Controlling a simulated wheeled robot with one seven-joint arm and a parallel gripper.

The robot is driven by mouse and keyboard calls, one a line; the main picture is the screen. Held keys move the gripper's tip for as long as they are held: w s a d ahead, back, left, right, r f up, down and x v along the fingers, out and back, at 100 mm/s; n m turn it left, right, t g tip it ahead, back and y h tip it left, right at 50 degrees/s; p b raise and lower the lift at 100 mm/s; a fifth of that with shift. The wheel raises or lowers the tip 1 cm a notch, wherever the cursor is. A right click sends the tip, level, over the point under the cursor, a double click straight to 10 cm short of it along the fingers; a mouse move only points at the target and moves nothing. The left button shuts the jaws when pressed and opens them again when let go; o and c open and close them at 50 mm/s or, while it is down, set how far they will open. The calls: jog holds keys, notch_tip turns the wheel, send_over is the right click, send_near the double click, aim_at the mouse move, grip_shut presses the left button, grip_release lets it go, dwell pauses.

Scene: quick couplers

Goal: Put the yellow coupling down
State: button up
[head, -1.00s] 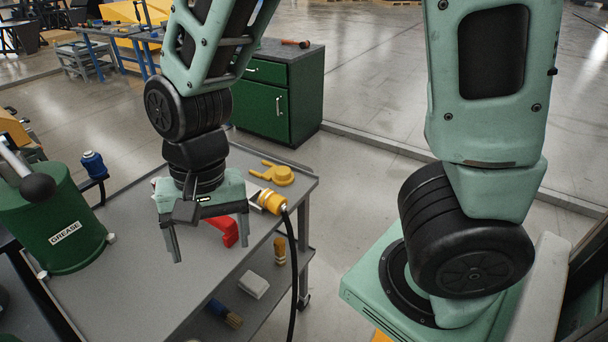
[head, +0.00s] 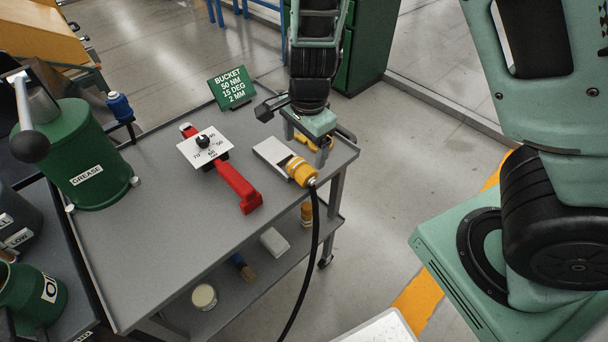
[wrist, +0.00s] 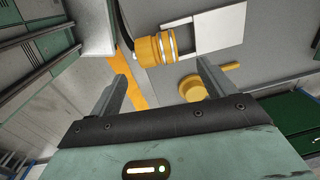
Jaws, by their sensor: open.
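The yellow coupling (head: 300,171), with pale rings, lies on its side at the right edge of the grey tabletop (head: 150,190). A black hose (head: 307,260) runs from it down over the edge. It also shows in the wrist view (wrist: 155,50), ahead of and between my fingertips, with nothing gripping it. My gripper (head: 306,144) is open and empty, just behind the coupling near the table's far right corner; both spread fingers show in the wrist view (wrist: 162,68). I cannot tell its exact height or whether it touches anything.
A white plate (head: 270,152) is beside the coupling. A yellow capped piece (wrist: 192,88) lies near my right finger in the wrist view. The table's left-front area is clear.

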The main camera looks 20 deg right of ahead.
aim_at(302, 165)
jog(key=f, duration=0.2)
jog(key=f+b, duration=0.1)
jog(key=f, duration=0.2)
jog(key=f+b, duration=0.1)
jog(key=f, duration=0.2)
jog(key=shift+a+f, duration=0.2)
jog(key=shift+a, duration=0.1)
jog(key=c, duration=1.2)
jog(key=shift+r, duration=0.1)
